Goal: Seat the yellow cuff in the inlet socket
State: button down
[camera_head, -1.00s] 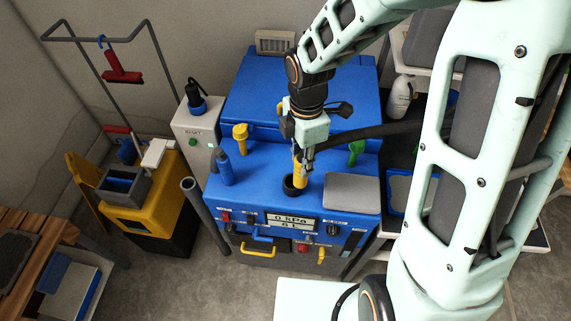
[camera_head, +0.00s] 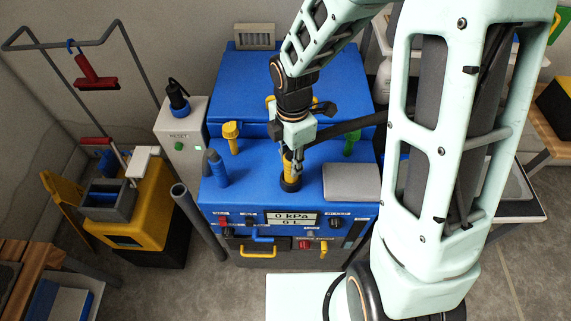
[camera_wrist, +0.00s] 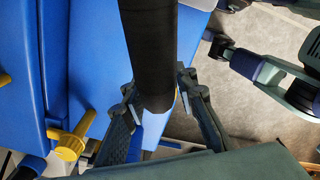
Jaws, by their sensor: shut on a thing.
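The yellow cuff (camera_head: 289,168) is upright at the end of a black hose (camera_head: 345,127), over the blue machine's top. My gripper (camera_head: 296,160) is shut on it from above. The cuff's lower end overlaps the mouth of the dark, ring-shaped inlet socket (camera_head: 290,185). I cannot tell how deep it sits. In the wrist view the black hose (camera_wrist: 150,50) runs between my gripper's fingers (camera_wrist: 157,92), and the cuff and socket are hidden.
A grey pad (camera_head: 351,182) lies right of the socket. A blue capped post (camera_head: 217,168), a yellow knob (camera_head: 232,136) and a green knob (camera_head: 351,143) stand around it. A yellow mop bucket (camera_head: 145,222) stands left.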

jog(key=shift+w+f, duration=0.25)
jog(key=shift+f, duration=0.55)
jog(key=shift+s+r, duration=0.1)
jog(key=shift+r, duration=0.05)
jog(key=c, duration=1.5)
grip_release()
jog(key=shift+c, duration=0.2)
notch_tip(320, 180, up, 12)
jog(key=shift+r, duration=0.1)
